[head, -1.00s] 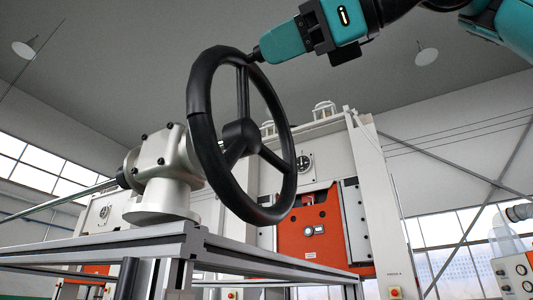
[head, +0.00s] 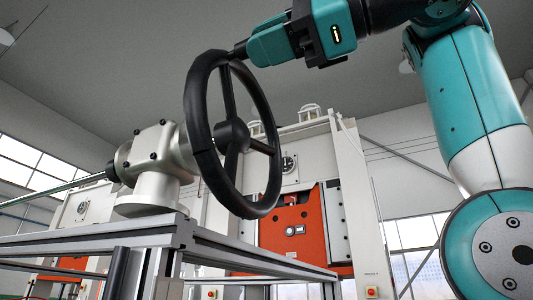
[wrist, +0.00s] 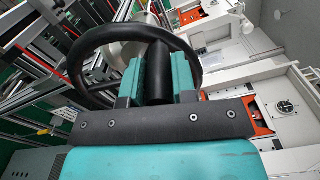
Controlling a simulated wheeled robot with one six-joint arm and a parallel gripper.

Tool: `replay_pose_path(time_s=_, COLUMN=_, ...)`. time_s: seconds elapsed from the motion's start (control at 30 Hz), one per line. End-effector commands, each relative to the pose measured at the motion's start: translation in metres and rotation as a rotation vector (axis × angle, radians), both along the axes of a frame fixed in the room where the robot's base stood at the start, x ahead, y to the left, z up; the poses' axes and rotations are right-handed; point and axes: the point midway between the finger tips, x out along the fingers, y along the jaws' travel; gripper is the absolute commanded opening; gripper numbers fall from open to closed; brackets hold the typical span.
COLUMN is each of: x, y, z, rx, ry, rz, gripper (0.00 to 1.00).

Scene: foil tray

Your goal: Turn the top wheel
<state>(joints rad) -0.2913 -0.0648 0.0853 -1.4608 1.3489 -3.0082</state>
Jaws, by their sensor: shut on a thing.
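The black three-spoke wheel (head: 232,138) stands upright on a pale grey valve housing (head: 160,160) in the head view. One spoke points up and slightly left, one right, one down. The fingertips' exact contact is partly hidden.
A metal profile frame (head: 150,238) carries the housing. A rod (head: 50,194) runs left from it. Behind stands a white machine with an orange panel (head: 292,232). The space right of the wheel's lower half is free.

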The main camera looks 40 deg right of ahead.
Motion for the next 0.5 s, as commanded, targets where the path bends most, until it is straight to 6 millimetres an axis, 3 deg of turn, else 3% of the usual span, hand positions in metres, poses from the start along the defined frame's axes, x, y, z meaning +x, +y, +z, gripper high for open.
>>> replay_pose_path(time_s=0.33, x=0.0039, y=0.0009, z=-0.0005, rx=-0.002, ry=0.008, rz=-0.001, gripper=0.00)
replay_pose_path(time_s=0.37, x=0.0039, y=0.0009, z=-0.0005, rx=-0.002, ry=0.008, rz=-0.001, gripper=0.32)
replay_pose_path(time_s=0.43, x=0.0036, y=0.0008, z=-0.0003, rx=-0.002, ry=0.006, rz=-0.001, gripper=0.48)
replay_pose_path(time_s=0.5, x=0.0029, y=0.0006, z=-0.0002, rx=-0.002, ry=0.005, rz=-0.002, gripper=0.51)
